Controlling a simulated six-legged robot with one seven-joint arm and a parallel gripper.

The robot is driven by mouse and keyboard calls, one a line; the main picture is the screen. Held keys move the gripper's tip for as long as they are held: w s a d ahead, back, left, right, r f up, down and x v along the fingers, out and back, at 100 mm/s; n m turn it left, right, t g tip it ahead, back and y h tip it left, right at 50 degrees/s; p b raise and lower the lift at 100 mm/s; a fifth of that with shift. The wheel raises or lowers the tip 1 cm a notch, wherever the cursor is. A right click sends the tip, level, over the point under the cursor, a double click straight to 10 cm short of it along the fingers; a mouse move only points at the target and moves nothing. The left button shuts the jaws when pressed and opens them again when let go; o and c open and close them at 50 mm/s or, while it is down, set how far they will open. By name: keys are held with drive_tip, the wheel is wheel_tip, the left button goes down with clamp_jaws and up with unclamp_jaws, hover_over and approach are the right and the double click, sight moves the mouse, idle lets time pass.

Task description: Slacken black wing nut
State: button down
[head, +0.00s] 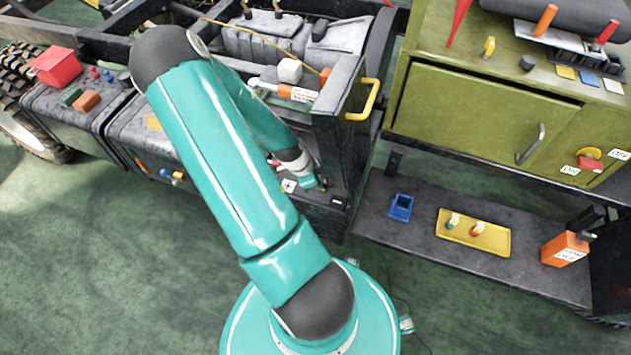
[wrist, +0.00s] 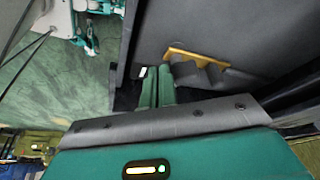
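My gripper (head: 310,182) is low in the open bay of the dark chassis frame, partly hidden by my own arm in the head view. In the wrist view its two green fingers (wrist: 158,86) lie close together; their tips are in shadow, and I cannot tell whether anything is between them. Just right of the fingers is a dark grey stepped piece (wrist: 197,75) below a yellow strip (wrist: 195,55). It may be the black wing nut, but I cannot be sure. No wing nut can be made out in the head view.
A yellow handle (head: 365,101) juts from the frame's upright above my gripper. To the right, a low dark shelf (head: 400,233) holds a blue bin (head: 401,207), a yellow tray (head: 485,240) and an orange box (head: 563,249). An olive cabinet (head: 470,115) stands above it. Open green floor lies front left.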

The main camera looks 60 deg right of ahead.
drive_tip(key=shift+s, duration=0.6)
idle(0.4)
idle(0.5)
